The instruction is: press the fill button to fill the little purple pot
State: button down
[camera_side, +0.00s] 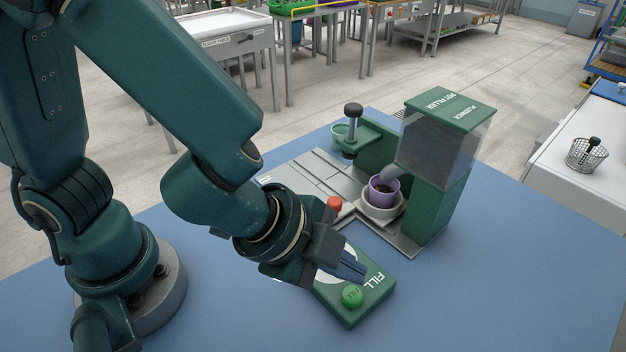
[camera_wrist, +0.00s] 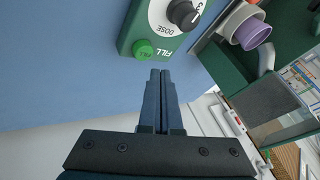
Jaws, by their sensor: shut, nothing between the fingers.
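The green fill button (camera_side: 352,296) sits at the near end of a green control box (camera_side: 340,318) lettered FILL. It also shows in the wrist view (camera_wrist: 143,50), just beyond and left of my fingertips. My gripper (camera_side: 364,277) is shut and empty, its fingers over the control box beside the button. In the wrist view, my gripper (camera_wrist: 160,74) shows a visible gap to the button. The little purple pot (camera_side: 384,183) stands upright in a pale round holder (camera_side: 382,213) under the filler's spout. Some brown material shows inside it. The pot also appears in the wrist view (camera_wrist: 253,33).
The green pot filler (camera_side: 428,208) with a clear hopper stands behind the control box. A red knob (camera_side: 334,203) and a black-topped post (camera_side: 353,111) stand nearby. The box has a black dose knob (camera_wrist: 183,14). The blue tabletop (camera_side: 490,290) is clear at front right.

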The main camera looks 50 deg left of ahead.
aim_at(346, 294)
jog(key=shift+r, duration=1.85)
jog(key=w+a+r+n+t+y, duration=0.1)
jog(key=a+r+n+y, duration=0.1)
jog(key=a+r+n, duration=0.35)
jog(key=w+a+r+n+t+y, duration=0.1)
jog(key=w+a+r+n, duration=0.15)
jog(key=a, duration=0.65)
jog(key=s+a+f+n+g, duration=0.2)
jog(key=s+n, duration=0.3)
jog(key=s, duration=0.4)
jog(key=shift+s+a+f+n+g, duration=0.2)
jog(key=shift+s+f+n+g, duration=0.15)
jog(key=shift+g, duration=0.25)
